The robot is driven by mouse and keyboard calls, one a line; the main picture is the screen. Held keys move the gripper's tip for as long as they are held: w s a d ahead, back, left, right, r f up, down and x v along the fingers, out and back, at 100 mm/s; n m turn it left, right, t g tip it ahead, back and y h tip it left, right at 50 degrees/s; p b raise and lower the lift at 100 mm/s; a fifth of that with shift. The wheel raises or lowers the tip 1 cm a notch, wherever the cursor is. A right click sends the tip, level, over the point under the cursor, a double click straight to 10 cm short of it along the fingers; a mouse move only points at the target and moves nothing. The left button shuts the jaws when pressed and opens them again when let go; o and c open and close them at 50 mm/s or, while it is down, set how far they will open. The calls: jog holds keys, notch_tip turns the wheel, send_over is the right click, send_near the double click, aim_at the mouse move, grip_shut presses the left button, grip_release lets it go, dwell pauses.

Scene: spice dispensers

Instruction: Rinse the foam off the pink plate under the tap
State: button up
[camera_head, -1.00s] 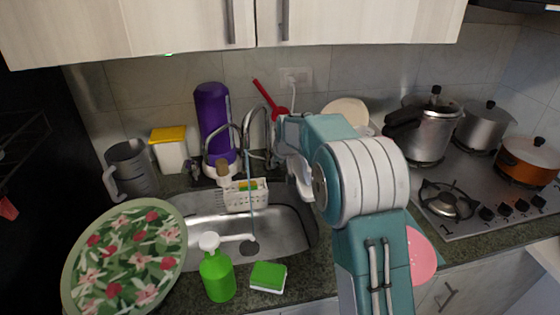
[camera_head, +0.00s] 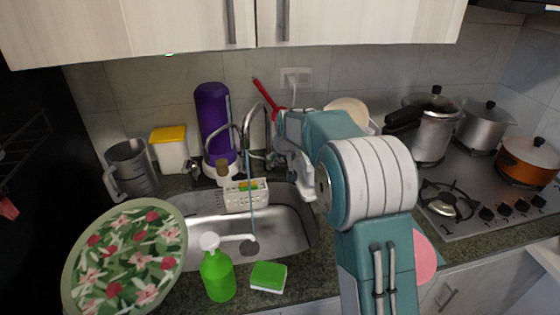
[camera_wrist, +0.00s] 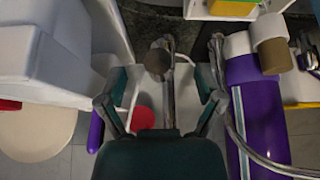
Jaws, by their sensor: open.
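The pink plate (camera_head: 425,258) shows partly at the counter's front edge, right of the sink; my arm hides the rest. I cannot make out foam on it. The curved metal tap (camera_head: 258,108) stands behind the sink (camera_head: 290,235). A thin blue stream (camera_head: 250,195) runs down from it into the basin. My gripper (camera_wrist: 160,80) is open and empty beside the tap. In the wrist view, metal tap parts (camera_wrist: 168,90) show between its fingers; contact cannot be told. In the head view, my arm largely hides the fingers.
A purple bottle (camera_head: 214,120) stands left of the tap, and a white caddy (camera_head: 246,197) sits at the sink. A green soap bottle (camera_head: 217,275), sponge (camera_head: 268,276) and floral plate (camera_head: 125,255) are in front. Pots and the stove (camera_head: 485,205) are at right.

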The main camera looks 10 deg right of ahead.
jog(key=shift+v, duration=2.65)
